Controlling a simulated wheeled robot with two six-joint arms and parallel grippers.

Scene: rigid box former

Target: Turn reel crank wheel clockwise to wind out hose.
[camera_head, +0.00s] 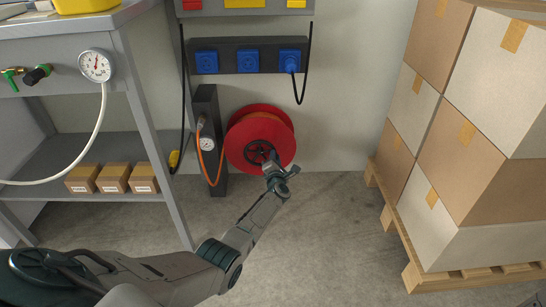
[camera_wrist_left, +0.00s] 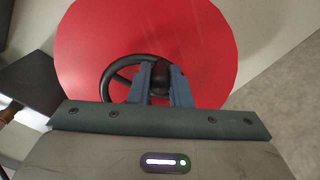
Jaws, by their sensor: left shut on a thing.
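A red hose reel (camera_head: 244,159) is mounted low by the back wall, with an orange hose (camera_head: 209,166) running from its left side. A dark spoked crank wheel (camera_head: 253,151) sits at the centre of the reel's face. My left gripper (camera_head: 275,167) reaches in at the lower right of the wheel. In the left wrist view the red disc (camera_wrist_left: 95,35) fills the background, and the wheel's rim (camera_wrist_left: 107,80) shows left of the fingers. My left gripper (camera_wrist_left: 160,84) is shut on the wheel's dark handle (camera_wrist_left: 161,72), which stands between its fingers. My right gripper is not seen.
A dark post with a gauge (camera_head: 207,144) stands left of the reel. A grey workbench (camera_head: 150,120) with a shelf of small boxes (camera_head: 113,178) is at the left. Stacked cartons on a wooden pallet (camera_head: 412,267) stand at the right. The floor (camera_head: 325,235) between is clear.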

